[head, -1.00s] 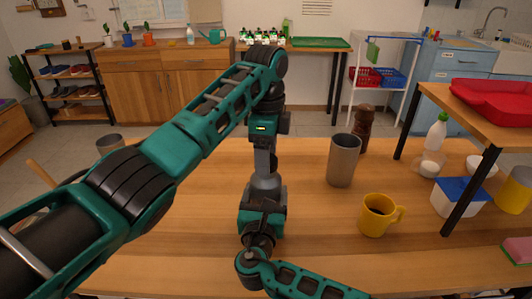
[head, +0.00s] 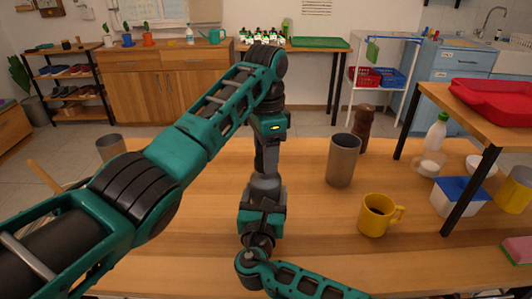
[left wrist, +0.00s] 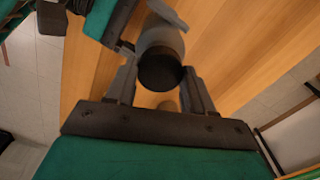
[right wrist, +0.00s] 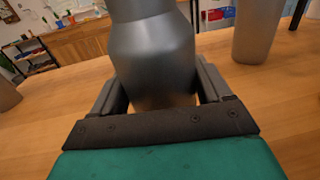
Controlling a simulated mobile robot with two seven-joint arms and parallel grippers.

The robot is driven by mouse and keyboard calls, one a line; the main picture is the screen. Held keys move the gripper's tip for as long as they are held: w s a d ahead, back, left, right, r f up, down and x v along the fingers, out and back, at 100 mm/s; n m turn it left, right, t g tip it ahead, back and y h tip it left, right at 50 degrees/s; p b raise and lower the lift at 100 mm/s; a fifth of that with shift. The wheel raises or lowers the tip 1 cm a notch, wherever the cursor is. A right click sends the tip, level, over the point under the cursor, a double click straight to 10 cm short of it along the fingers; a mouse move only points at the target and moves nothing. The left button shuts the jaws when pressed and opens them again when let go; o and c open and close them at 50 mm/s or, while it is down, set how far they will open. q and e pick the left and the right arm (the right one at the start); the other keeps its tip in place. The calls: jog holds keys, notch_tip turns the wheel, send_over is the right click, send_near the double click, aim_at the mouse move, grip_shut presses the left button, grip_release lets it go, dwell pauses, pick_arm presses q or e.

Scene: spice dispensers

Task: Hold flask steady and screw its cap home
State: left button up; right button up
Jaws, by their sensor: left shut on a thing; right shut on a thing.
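The grey metal flask (head: 266,187) stands upright on the wooden table. It also shows in the right wrist view (right wrist: 152,60). My right gripper (head: 262,212) comes in low and is shut around the flask's body. My left gripper (head: 266,158) points straight down from above and is shut on the dark cap at the flask's top. In the left wrist view the round black cap (left wrist: 160,70) sits between the fingers, with the grey flask behind it. The fingers hide the cap in the head view, and I cannot tell how far it is screwed on.
A grey-brown tumbler (head: 342,160) stands right of the flask, with a pepper mill (head: 363,128) behind it. A yellow mug (head: 375,215) is nearer the front. A blue-lidded container (head: 457,195) and a white bottle (head: 436,132) stand farther right, by a raised shelf (head: 500,115).

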pick_arm(q)
jog(key=c, duration=0.4)
jog(key=shift+m, duration=0.4)
jog(key=shift+c, duration=0.5)
jog(key=m, duration=0.6)
jog(key=shift+m, duration=1.3)
jog(key=shift+m, duration=0.8)
jog(key=shift+f+m, duration=0.1)
jog(key=shift+m, duration=0.6)
grip_shut()
jog(key=o, duration=1.3)
grip_release()
